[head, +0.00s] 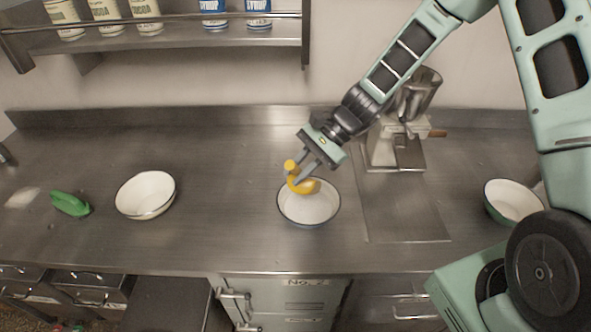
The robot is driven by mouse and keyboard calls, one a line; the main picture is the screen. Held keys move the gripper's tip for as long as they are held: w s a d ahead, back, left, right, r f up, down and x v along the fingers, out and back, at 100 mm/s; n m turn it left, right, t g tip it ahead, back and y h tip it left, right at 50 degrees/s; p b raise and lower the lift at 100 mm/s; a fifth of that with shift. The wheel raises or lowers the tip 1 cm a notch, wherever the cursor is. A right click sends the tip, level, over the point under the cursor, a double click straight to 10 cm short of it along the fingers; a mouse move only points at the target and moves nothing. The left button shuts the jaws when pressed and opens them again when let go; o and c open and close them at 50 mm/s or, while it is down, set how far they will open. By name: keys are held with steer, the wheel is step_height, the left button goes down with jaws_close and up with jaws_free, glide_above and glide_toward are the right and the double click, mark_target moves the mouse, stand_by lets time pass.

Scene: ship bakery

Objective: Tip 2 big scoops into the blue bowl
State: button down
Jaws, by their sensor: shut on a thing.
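My gripper (303,171) is shut on the handle of a yellow scoop (307,187). The scoop is over the middle bowl (281,213), near its back rim; I cannot tell whether it touches what is inside. This bowl has a thin dark rim and a white inside that looks like it holds white powder. A cream-white bowl (146,207) stands to the left. A bowl with a green outside and white inside (513,198) stands at the right, partly behind my body. No bowl is clearly blue; the outer colour of the middle one is mostly hidden. The scoop's contents are unclear.
A green scoop-like tool (70,203) lies at the left beside a pale patch (22,197). A metal machine (395,150) stands behind right. A shelf (180,37) with several cans hangs at the back. The steel counter (225,200) is clear between the left and middle bowls.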

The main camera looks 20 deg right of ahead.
steer(key=shift+w+d+r+m+g+y+p, duration=0.15)
steer(key=shift+w+d+r+g+y+p, duration=0.2)
steer(key=shift+w+d+p, duration=0.2)
steer(key=shift+w+d+r+m+g+y+p, duration=0.15)
steer(key=shift+w+d+r+g+y+p, duration=0.1)
steer(key=shift+w+d+r+y+p, duration=0.25)
steer(key=shift+w, duration=0.15)
stand_by(0.8)
steer(key=shift+r+p, duration=1)
steer(key=shift+r, duration=0.55)
steer(key=shift+a+r+n+t+h+b, duration=0.15)
steer(key=shift+n+t+h+b, duration=0.1)
steer(key=shift+t+h, duration=0.3)
steer(key=shift+d+r+n+t+h+b, duration=0.1)
steer(key=shift+n+t+h+b, duration=0.15)
steer(key=shift+t+h, duration=0.3)
steer(key=shift+n+t+h+b, duration=0.3)
steer(key=shift+t+h+b, duration=0.2)
steer(key=shift+h+b, duration=0.15)
steer(key=shift+r, duration=0.3)
